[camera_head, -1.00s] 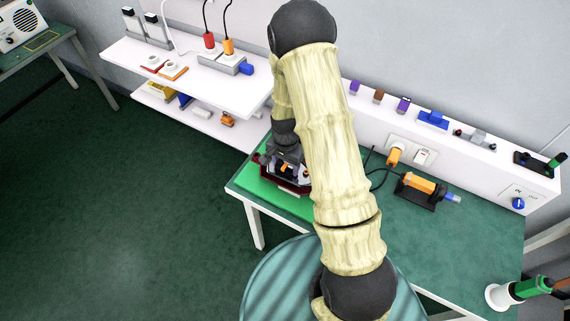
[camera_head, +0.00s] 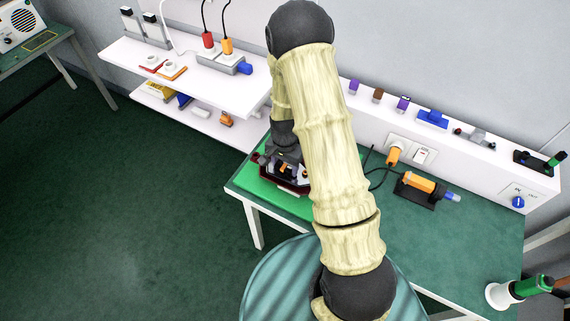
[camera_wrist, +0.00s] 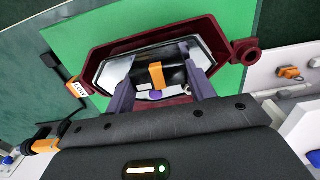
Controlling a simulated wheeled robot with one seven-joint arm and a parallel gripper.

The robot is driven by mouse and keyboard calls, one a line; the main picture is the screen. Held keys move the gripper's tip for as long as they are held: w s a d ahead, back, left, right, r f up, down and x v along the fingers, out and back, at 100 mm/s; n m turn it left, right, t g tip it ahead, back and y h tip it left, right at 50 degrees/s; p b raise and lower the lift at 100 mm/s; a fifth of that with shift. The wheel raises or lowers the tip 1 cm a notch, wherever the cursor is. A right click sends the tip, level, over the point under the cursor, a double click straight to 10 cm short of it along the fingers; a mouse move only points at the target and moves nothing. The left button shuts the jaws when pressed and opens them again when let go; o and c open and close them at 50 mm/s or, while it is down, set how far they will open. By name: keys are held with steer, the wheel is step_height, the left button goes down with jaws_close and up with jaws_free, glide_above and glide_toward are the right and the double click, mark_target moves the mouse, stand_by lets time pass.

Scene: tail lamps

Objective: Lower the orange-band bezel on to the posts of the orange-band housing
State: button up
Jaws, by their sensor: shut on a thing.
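In the wrist view, a black piece with an orange band (camera_wrist: 157,76) is between my gripper's (camera_wrist: 158,82) two purple-grey fingers, which are shut on it. It appears to be the orange-band bezel's grip; the bezel's outline is hard to separate from the parts beneath. A dark red octagonal housing (camera_wrist: 98,47) surrounds it, with a pale, shiny inside and a round ring at its right end. A small purple part shows below the black piece. In the head view, my gripper is over the dark red housing (camera_head: 296,188), partly hidden by my arm. Post contact cannot be made out.
The housing lies on a green mat (camera_head: 262,190) at the bench's left end. A cable with an orange connector and white tag (camera_wrist: 77,88) is at its left in the wrist view. A white shelf (camera_head: 185,72) stands behind left; an orange tool (camera_head: 420,184) lies right.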

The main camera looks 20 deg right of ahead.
steer(key=shift+f+b, duration=0.65)
steer(key=shift+f, duration=0.4)
steer(key=shift+f, duration=0.25)
steer(key=o, duration=1.1)
steer(key=shift+r, duration=0.1)
step_height(320, 180, up, 17)
steer(key=b, duration=0.1)
steer(key=shift+r, duration=0.15)
